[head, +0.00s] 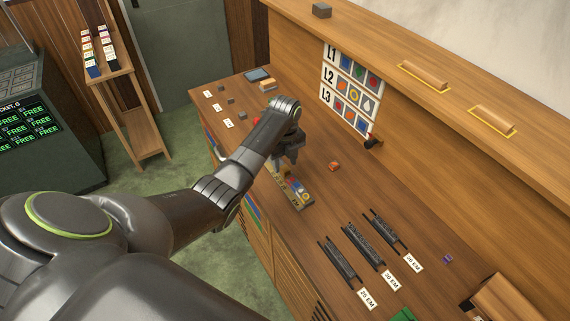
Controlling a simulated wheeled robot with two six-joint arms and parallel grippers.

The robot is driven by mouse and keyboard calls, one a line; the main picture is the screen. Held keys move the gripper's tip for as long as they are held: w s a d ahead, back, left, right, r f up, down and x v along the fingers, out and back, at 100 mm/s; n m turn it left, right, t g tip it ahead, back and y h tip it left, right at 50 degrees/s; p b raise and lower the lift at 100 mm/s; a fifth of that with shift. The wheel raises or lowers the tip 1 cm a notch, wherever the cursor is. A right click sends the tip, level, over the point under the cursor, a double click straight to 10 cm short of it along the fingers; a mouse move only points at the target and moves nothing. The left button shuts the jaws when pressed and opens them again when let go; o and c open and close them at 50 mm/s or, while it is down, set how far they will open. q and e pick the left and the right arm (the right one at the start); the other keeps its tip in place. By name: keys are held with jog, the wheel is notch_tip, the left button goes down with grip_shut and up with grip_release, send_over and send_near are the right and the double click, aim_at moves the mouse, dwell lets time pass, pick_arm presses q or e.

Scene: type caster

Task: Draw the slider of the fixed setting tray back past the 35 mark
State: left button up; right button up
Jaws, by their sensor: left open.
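My left gripper (287,166) points down over the far part of the tray, open. The gripper hides part of the tray, and I cannot make out the slider or the 35 mark at this size. I cannot tell whether the fingers touch anything. My right gripper is not in view.
Several dark racks (362,246) with EM labels lie on the bench at the near right. A small orange-red object (334,166) lies right of the tray. A chart (350,88) of coloured symbols hangs on the back panel. Bench around the tray is mostly clear.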

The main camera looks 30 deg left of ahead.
pick_arm(q)
jog(key=shift+f, duration=1.1)
grip_shut()
